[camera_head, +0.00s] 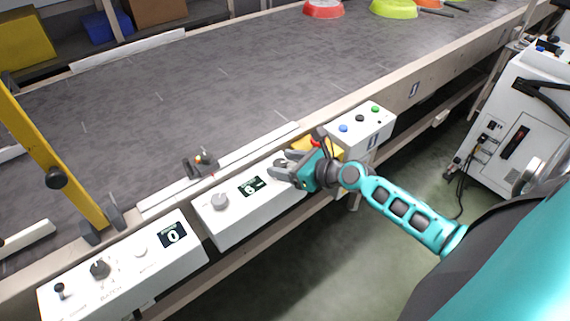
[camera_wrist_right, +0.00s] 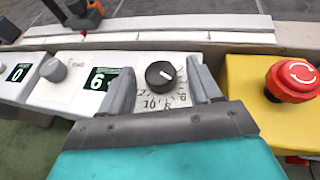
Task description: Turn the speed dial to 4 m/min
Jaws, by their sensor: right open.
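The speed dial (camera_wrist_right: 160,75) is a round black knob with a white pointer mark on a white control box (camera_head: 232,226), with a printed number scale around it. In the wrist view its pointer aims up and to the right. A small display (camera_wrist_right: 101,79) left of it shows a 6. My right gripper (camera_wrist_right: 166,85) is open, with one finger on each side of the dial; I cannot tell whether they touch it. In the head view my right gripper (camera_head: 284,170) is over the right end of the box and mostly hides the dial. My left gripper is not in view.
A red emergency button (camera_wrist_right: 293,80) on a yellow box stands close right of my gripper. A grey knob (camera_head: 220,201) is on the same box. Another box (camera_head: 125,262) with a black knob is to the left.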

